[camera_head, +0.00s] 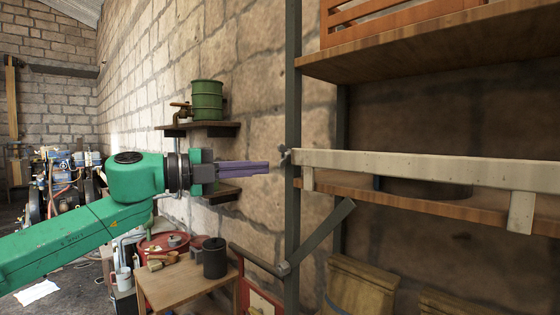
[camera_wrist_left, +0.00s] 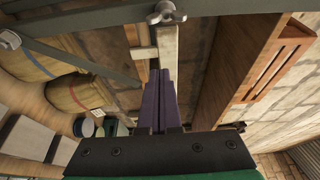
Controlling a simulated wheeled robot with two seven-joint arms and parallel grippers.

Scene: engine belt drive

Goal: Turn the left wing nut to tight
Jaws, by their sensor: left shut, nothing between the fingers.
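The wing nut (camera_head: 285,156) is a small grey metal part on the dark upright post, at the left end of the pale beam. In the left wrist view a grey wing nut (camera_wrist_left: 166,13) shows at the top, past the fingertips. My left gripper (camera_head: 267,167) comes in from the left on a green arm. Its purple fingers are shut together and empty, pointing at the wing nut, and appear just short of it. The fingers (camera_wrist_left: 160,75) also show in the left wrist view, with a gap before the nut. My right gripper is not in view.
The dark post (camera_head: 293,90) carries wooden shelves (camera_head: 420,50) and the pale beam (camera_head: 430,167). Below, a slanted metal bar (camera_head: 320,236) is joined at another grey fastener (camera_head: 283,268). A wall shelf with a green drum (camera_head: 207,100) stands behind my gripper. A small table (camera_head: 185,283) stands below.

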